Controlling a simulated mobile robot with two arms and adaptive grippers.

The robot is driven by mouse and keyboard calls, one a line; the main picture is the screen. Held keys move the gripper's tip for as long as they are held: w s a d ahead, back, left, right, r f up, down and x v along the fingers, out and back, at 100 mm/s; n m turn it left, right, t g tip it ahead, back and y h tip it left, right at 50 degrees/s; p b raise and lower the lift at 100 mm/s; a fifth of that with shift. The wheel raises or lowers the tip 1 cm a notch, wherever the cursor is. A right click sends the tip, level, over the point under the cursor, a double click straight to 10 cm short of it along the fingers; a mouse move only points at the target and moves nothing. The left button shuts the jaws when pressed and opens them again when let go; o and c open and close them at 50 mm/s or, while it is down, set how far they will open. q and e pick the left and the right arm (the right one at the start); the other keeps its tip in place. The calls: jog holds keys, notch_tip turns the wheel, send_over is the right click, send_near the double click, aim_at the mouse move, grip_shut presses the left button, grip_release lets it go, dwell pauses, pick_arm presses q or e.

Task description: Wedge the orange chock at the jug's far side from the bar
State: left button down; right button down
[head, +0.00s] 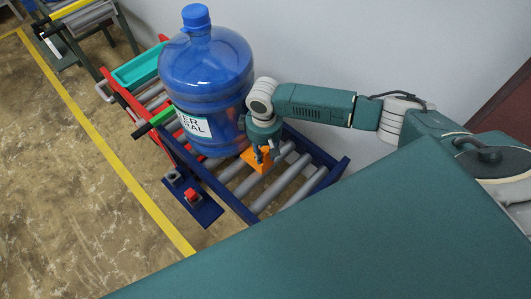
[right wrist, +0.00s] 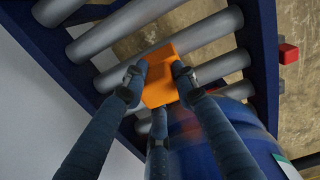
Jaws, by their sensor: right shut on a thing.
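A large blue water jug (head: 205,75) with a blue cap and a white label stands upright on the roller conveyor (head: 284,198). The green bar (head: 154,122) lies at the jug's left side. My right gripper (head: 262,156) is shut on the orange chock (head: 257,162), on the jug's right side, the side away from the bar. In the right wrist view its fingers (right wrist: 158,82) close around the chock (right wrist: 160,68) above the grey rollers, with the jug (right wrist: 225,130) close by. I cannot tell whether the chock touches the jug or the rollers. My left gripper is out of view.
Blue side rails (head: 212,182) edge the rollers. A blue bracket (head: 203,211) with a red button (head: 192,195) sticks out in front. A teal tray (head: 136,66) lies on the red-framed section behind. A wall is close at the back; open floor lies left of the yellow line (head: 110,158).

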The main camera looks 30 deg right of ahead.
jog(key=shift+w, duration=0.1)
jog(key=c, duration=1.3)
grip_release()
notch_tip(320, 180, up, 12)
jog(key=shift+r, duration=0.1)
jog(key=shift+a, duration=0.1)
